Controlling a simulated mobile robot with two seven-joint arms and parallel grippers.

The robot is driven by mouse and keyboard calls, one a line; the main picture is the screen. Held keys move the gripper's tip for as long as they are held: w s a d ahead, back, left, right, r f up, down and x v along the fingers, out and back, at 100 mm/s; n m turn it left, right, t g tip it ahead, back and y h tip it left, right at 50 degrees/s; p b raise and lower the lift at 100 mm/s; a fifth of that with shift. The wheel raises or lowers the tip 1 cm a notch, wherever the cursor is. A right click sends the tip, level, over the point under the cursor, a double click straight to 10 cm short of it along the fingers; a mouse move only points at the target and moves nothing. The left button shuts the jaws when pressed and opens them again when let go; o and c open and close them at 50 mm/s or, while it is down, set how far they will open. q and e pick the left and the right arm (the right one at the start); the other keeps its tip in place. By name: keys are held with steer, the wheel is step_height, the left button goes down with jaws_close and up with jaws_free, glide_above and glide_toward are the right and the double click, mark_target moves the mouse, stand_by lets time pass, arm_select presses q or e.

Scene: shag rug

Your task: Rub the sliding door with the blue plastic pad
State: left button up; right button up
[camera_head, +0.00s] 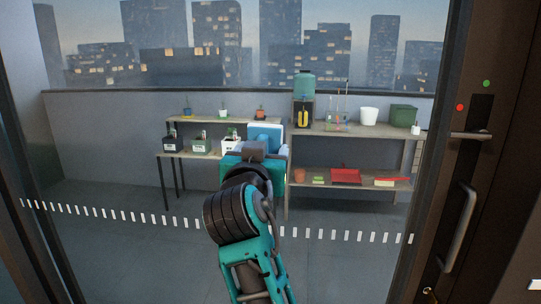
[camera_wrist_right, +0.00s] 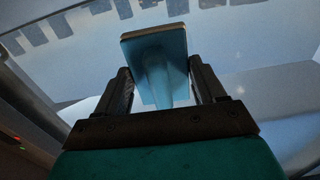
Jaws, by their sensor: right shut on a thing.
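The sliding door (camera_head: 350,260) is a large glass pane in a dark frame with a row of white dashes across it. It fills most of the head view. My right gripper (camera_wrist_right: 160,92) is shut on the handle of the blue plastic pad (camera_wrist_right: 155,52), between its two dark fingers. In the head view the blue pad (camera_head: 265,133) shows beyond my right gripper (camera_head: 265,150), in front of the glass. I cannot tell whether the pad touches the glass. My left gripper is in neither view.
A dark door frame at right carries a vertical handle (camera_head: 459,228) and a lever handle (camera_head: 470,135). Beyond the glass stand shelves with several plant pots, a white pot (camera_head: 369,116), a green box (camera_head: 403,115) and a red dustpan (camera_head: 346,175).

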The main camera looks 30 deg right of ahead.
mark_target(229, 145)
steer(key=shift+w+a+b, duration=0.3)
steer(key=shift+w+a, duration=0.4)
steer(key=shift+a, duration=0.3)
steer(key=shift+w+a+b, duration=0.25)
steer(key=shift+w+a, duration=0.45)
steer(key=shift+a, duration=0.3)
steer(key=shift+w+a+b, duration=0.3)
steer(key=shift+w+a, duration=0.4)
steer(key=shift+a, duration=0.3)
steer(key=shift+s+a, duration=0.35)
steer(key=shift+s, duration=0.2)
steer(key=v, duration=0.4)
steer(key=shift+s+a+b, duration=0.2)
steer(key=shift+s+b, duration=0.1)
steer(key=shift+s, duration=0.05)
